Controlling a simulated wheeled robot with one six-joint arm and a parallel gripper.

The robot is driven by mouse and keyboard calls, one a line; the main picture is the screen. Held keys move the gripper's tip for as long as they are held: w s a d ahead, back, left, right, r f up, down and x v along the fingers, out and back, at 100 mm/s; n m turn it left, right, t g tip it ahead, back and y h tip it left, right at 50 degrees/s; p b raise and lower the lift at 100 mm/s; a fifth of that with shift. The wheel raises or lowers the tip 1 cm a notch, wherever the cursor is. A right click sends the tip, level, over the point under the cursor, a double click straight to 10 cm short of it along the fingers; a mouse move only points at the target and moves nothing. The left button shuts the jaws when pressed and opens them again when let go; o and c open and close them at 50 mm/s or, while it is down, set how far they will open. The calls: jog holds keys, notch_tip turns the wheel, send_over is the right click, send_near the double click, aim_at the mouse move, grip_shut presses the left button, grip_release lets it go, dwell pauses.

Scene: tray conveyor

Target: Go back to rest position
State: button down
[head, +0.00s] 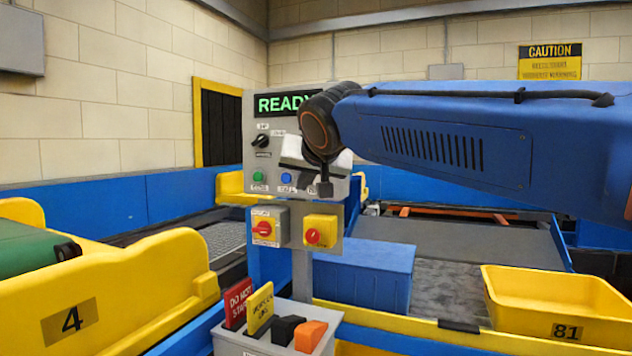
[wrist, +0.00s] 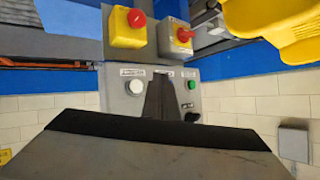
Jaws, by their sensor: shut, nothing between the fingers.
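My blue arm reaches in from the right in the head view. My gripper (head: 325,188) hangs at its end in front of the grey control panel (head: 258,215) and covers part of its right side. In the wrist view, which shows the panel upside down, the dark closed fingers of my gripper (wrist: 158,85) point at the panel (wrist: 124,105), between a pale button (wrist: 136,87) and a green button (wrist: 190,84). The fingers are shut with nothing between them. I cannot tell whether they touch the panel. The display (head: 272,104) reads READY.
A grey holder (head: 262,340) with signs and blocks stands in front. A blue box (head: 365,275) and a yellow tray 81 (head: 530,325) are at right; yellow conveyor sides (head: 150,285) at left.

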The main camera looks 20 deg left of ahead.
jog(key=shift+d, duration=0.1)
dwell(0.6)
jog(key=s+d+f+m+g+h, duration=0.15)
jog(key=d+f, duration=0.35)
jog(key=d, duration=0.7)
jog(key=s+d+f+h, duration=0.15)
jog(key=d+f, duration=0.35)
jog(key=d, duration=0.6)
jog(key=s+d+f+m+h, duration=0.15)
jog(key=d+f, duration=0.45)
jog(key=d, duration=0.6)
jog(key=s+d+f+g+h, duration=0.1)
jog(key=s+d+f+g, duration=0.1)
jog(key=s+d+f, duration=0.7)
jog(key=s+d+f+m+g+h, duration=0.1)
jog(key=s+d+f+g, duration=0.1)
jog(key=s+d+f, duration=0.8)
jog(key=s+f, duration=0.4)
jog(key=f, duration=0.1)
jog(key=shift+d+f, duration=0.15)
